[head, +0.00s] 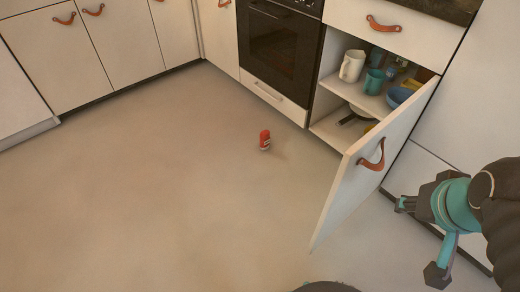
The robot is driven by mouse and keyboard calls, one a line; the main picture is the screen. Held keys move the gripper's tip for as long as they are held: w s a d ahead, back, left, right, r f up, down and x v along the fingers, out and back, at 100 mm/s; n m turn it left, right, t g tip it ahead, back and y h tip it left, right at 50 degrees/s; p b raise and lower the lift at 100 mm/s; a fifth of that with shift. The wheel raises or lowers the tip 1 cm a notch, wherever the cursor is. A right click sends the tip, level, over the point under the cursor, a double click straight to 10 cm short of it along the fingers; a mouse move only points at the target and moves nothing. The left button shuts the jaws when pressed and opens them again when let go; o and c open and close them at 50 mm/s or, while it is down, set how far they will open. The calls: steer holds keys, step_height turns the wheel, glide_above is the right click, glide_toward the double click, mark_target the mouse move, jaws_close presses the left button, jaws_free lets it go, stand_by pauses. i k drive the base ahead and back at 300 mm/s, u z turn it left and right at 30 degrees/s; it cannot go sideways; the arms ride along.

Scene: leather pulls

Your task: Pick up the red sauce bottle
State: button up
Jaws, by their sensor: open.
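The red sauce bottle (265,139) stands on the open floor in front of the oven, near the middle of the head view. It is small and red with a pale label low on its side. My gripper (418,240) is at the lower right, far from the bottle, with its two dark-tipped fingers spread wide and nothing between them. The open cabinet door lies between my gripper and the bottle in the picture.
A cabinet door (350,188) with a leather pull (373,156) stands open into the room. The open cabinet holds a white pitcher (352,66), a teal mug (374,82) and blue bowls (398,97). An oven (279,45) is behind the bottle. The floor (150,190) to the left is clear.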

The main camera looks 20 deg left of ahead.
mark_target(265, 134)
steer(key=k, duration=0.1)
steer(key=u, duration=2.4)
steer(key=i, duration=3.2)
steer(key=z, duration=3.4)
